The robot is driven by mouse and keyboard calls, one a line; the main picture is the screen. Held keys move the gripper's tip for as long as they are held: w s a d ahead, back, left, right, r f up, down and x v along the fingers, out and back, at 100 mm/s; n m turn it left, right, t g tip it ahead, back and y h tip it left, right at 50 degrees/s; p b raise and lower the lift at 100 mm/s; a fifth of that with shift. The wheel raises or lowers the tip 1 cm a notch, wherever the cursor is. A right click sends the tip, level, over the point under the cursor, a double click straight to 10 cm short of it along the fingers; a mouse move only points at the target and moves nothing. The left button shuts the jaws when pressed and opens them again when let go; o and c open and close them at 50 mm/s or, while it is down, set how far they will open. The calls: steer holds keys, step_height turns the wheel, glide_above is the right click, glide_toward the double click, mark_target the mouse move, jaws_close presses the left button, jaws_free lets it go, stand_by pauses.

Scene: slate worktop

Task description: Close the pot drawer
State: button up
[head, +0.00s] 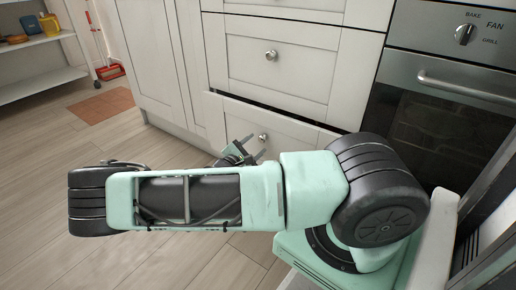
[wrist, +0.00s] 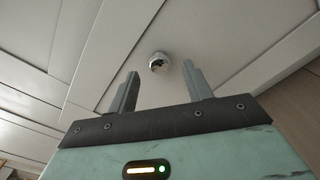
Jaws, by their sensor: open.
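The pot drawer (head: 226,118) is the lowest drawer of the white cabinet. It stands partly out, with a dark gap along its top edge. Its round metal knob (head: 262,137) shows just right of my gripper (head: 248,150) in the head view. In the wrist view the knob (wrist: 158,62) is ahead of my gripper (wrist: 159,85), beyond and between the two fingertips. The gripper is open and empty. I cannot tell whether a fingertip touches the drawer front. My arm hides the lower part of the drawer in the head view.
A shut drawer with a knob (head: 271,55) is above. An oven (head: 440,110) with a bar handle (head: 465,90) stands at right. Wooden floor (head: 50,180) is open at left. A shelf (head: 40,75), a red broom (head: 110,72) and a brown mat (head: 103,106) lie farther off.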

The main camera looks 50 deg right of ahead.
mark_target(266, 137)
steer(key=shift+w+d+b, duration=0.1)
steer(key=shift+d+b, duration=0.2)
steer(key=shift+d, duration=1)
jaws_close()
steer(key=shift+d+r+p, duration=0.15)
steer(key=shift+d+p, duration=0.15)
steer(key=d+p, duration=0.2)
steer(key=d, duration=0.1)
steer(key=shift+w+d, duration=0.15)
steer(key=shift+d, duration=0.2)
jaws_free()
steer(key=shift+d, duration=0.1)
